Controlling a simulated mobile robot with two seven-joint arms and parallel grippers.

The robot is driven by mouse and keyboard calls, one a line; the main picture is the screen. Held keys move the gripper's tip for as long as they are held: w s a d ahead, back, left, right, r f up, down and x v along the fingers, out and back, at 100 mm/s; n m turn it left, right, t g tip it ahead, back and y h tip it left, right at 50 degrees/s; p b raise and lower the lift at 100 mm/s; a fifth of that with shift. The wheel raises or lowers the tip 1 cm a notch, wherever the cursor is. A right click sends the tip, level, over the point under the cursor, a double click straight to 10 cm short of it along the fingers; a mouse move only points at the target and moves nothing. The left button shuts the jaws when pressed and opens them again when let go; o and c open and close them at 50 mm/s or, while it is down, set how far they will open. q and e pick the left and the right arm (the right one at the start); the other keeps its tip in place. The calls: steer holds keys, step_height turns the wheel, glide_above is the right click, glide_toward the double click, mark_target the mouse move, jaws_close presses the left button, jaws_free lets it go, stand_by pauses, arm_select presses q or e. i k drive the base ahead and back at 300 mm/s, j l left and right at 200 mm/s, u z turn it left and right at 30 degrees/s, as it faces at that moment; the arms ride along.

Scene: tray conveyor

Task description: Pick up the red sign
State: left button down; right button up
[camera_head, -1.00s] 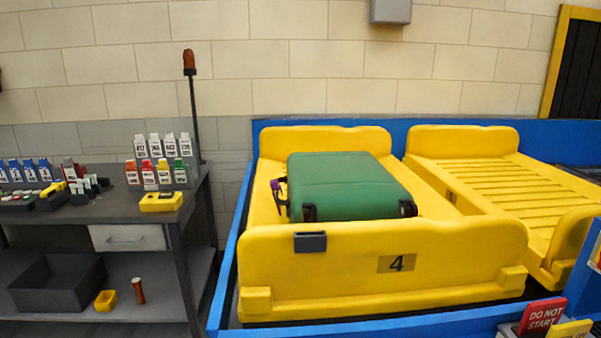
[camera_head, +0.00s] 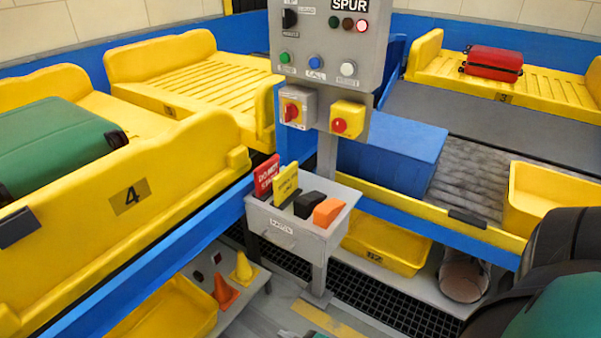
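The red sign (camera_head: 266,177) with white lettering stands upright in the grey holder box (camera_head: 285,225), at its back left corner. A yellow sign (camera_head: 286,185) stands right beside it, in front and to the right, and covers part of its right side. The lower end of the red sign is hidden in the box. In the earlier view its lettering reads DO NOT START. Neither of my grippers shows in the head view.
A grey control panel (camera_head: 330,50) on a post stands behind the box. Black (camera_head: 308,204) and orange (camera_head: 327,212) items share the box. A yellow tray (camera_head: 150,200) with a green suitcase (camera_head: 55,145) stands at left. A large dark shape fills the lower right.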

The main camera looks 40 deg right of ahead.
mark_target(264, 175)
steer(key=z, duration=1.05)
